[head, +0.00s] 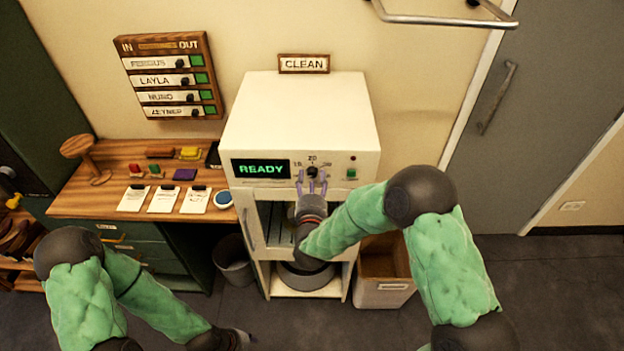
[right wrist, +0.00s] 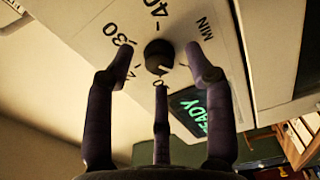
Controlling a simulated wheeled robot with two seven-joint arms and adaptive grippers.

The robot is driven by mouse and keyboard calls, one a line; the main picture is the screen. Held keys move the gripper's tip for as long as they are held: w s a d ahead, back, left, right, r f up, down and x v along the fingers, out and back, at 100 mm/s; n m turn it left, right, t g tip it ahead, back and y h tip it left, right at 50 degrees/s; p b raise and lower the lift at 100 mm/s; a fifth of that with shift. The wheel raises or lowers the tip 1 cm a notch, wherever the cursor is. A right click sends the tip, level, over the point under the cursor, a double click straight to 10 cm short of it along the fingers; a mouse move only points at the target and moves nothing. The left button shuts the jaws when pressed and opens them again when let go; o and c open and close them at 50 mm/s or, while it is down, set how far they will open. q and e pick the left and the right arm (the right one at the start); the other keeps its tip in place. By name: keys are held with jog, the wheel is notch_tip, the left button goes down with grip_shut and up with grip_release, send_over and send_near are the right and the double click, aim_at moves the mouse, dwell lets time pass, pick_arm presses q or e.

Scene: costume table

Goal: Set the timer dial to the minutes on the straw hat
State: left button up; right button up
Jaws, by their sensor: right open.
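The timer dial (head: 312,172) is a small black knob on the front panel of a white machine (head: 300,110). It also shows in the right wrist view (right wrist: 159,54), with a white mark on its lower side and printed numbers, including 30 and 40, around it. My right gripper (head: 312,186) is open just in front of the dial. In the right wrist view its fingers (right wrist: 160,72) stand spread around the dial, with no clear contact. My left gripper (head: 240,339) is low at the bottom edge, its fingers unclear. I cannot see a straw hat.
The machine's display (head: 261,169) reads READY. A green switch (head: 351,173) sits right of the dial. A CLEAN sign (head: 303,64) is above. A wooden desk (head: 110,204) with cards stands left, a bin (head: 235,262) beside it. A box (head: 385,290) stands right.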

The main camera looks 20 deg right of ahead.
jog(key=shift+w+d, duration=0.1)
jog(key=shift+w, duration=0.3)
grip_shut()
